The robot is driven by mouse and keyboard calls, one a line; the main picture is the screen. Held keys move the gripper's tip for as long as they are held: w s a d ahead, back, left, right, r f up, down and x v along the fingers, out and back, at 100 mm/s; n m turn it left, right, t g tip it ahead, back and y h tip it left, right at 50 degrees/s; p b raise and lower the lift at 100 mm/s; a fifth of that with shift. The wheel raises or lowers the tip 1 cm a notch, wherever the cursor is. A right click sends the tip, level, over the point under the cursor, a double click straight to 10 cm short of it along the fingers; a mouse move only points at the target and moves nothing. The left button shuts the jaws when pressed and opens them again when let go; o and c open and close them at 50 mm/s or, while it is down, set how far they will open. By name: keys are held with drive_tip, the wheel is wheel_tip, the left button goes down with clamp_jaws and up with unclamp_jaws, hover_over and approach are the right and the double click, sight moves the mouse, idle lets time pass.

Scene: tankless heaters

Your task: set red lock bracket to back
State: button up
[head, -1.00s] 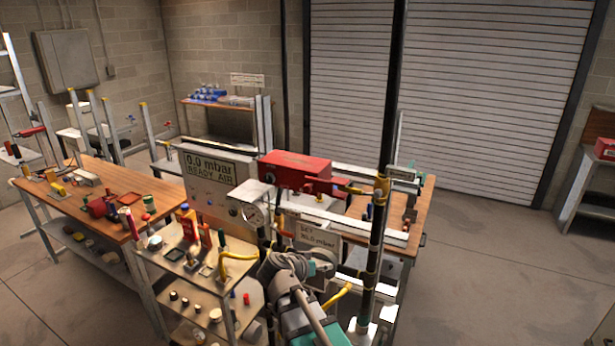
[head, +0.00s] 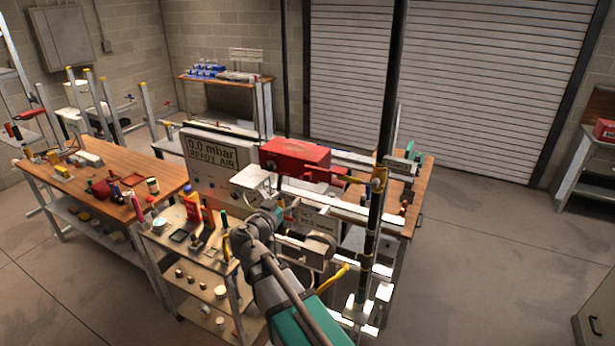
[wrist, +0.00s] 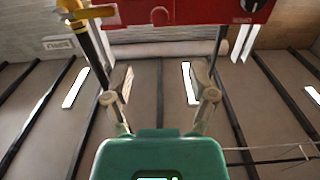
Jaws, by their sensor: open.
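A red block-shaped unit (head: 295,155) sits on the rail of the test bench, right of the "0.0 mbar READY AIR" display. It fills the top of the wrist view (wrist: 190,12), with a dark round knob at its right and a yellow fitting at its left. I cannot tell whether this unit is the lock bracket or carries it. My gripper (wrist: 158,82) is open and empty, its two fingers apart below the red unit in the picture. In the head view my arm reaches up toward the bench front, below the red unit; the fingertips are hard to make out.
A dark upright post (head: 376,225) with yellow fittings stands right of my arm. A small-parts cart (head: 185,245) stands at the left front. The floor at the right is clear.

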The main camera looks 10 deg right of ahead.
sight(306, 178)
drive_tip(key=shift+w+d, duration=0.1)
drive_tip(key=shift+w, duration=0.05)
drive_tip(key=x, duration=1.3)
drive_tip(key=shift+w+d+f, duration=0.1)
drive_tip(key=shift+w+d, duration=0.1)
clamp_jaws()
